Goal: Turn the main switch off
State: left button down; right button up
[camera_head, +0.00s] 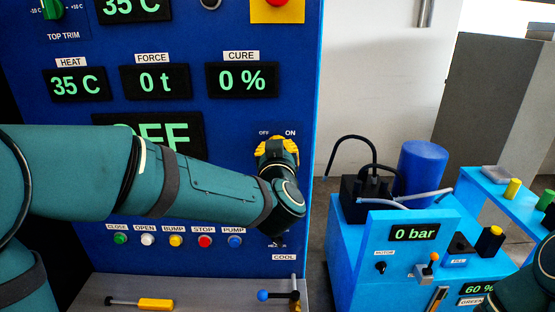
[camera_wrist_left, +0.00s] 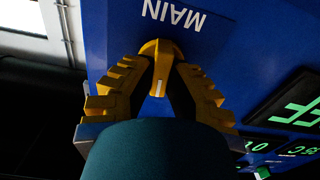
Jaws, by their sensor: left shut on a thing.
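The main switch is a yellow-orange knob (camera_wrist_left: 160,60) on the blue panel. In the left wrist view its white mark points down the picture, away from the upside-down MAIN label. My left gripper (camera_head: 277,150) is at the knob, just below the OFF and ON marks in the head view. Its stepped yellow fingers, also in the left wrist view (camera_wrist_left: 161,78), are shut on the knob from both sides. In the head view the gripper and wrist hide most of the knob. The large display (camera_head: 185,135) reads OFF, partly covered by my left arm.
A row of push buttons (camera_head: 176,241) runs below my left forearm. A shelf (camera_head: 215,290) holds a yellow-handled tool (camera_head: 155,304) and a blue-knobbed lever (camera_head: 263,295). A light-blue pump unit (camera_head: 345,260) reading 0 bar stands to the right. My right arm enters at the lower right.

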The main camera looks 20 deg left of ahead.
pick_arm(q)
jog(key=shift+a+n+b, duration=0.15)
jog(key=shift+n+b, duration=2.55)
jog(key=shift+n, duration=1.1)
jog(key=shift+r, duration=0.1)
jog(key=c, duration=1)
grip_release()
jog(key=v, duration=1.2)
